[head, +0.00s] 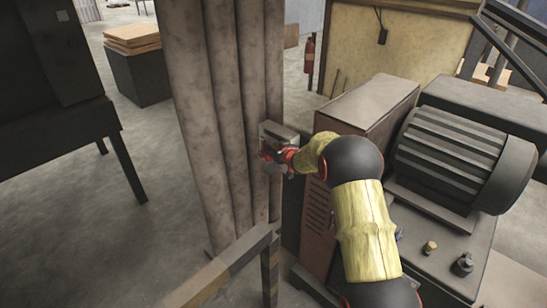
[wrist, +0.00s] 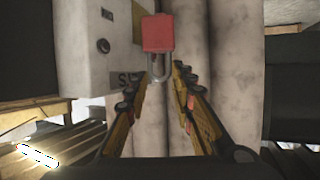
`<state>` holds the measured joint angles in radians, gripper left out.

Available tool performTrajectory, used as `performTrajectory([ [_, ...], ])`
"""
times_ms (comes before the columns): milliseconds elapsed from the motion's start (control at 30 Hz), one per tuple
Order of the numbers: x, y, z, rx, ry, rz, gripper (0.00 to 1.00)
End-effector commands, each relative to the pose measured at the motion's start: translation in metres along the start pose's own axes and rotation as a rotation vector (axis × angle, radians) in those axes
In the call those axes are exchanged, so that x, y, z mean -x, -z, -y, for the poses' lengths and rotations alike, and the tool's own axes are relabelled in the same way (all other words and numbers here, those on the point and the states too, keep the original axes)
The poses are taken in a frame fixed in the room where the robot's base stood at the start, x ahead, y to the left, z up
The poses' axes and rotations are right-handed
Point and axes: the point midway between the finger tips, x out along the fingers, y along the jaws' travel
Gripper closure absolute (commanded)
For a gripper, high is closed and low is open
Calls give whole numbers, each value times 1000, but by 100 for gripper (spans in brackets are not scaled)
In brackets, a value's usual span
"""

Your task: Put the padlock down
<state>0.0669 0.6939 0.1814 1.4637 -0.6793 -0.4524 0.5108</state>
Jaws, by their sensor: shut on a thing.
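The red padlock (wrist: 158,33) shows at the top middle of the wrist view, with its metal shackle (wrist: 161,68) towards my fingers. My gripper (wrist: 163,75) is shut on the padlock, its fingertips on either side of the shackle. In the head view my gripper (head: 274,158) is beside a small grey box (head: 278,130) at the grey tubes. The padlock is too small there to tell from the red parts of my gripper. I cannot tell whether the padlock touches the box.
Tall grey tubes (head: 227,100) stand beside the box. A brown cabinet (head: 365,108) and a ribbed motor (head: 450,150) are to the right. A striped rail (head: 225,268) is in front. Open floor (head: 100,220) lies at the left.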

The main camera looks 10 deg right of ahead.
Motion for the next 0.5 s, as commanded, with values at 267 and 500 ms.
performTrajectory([
  [267,-37,-26,-16,1,1,3,100],
  [500,-47,-32,-20,0,1,2,100],
])
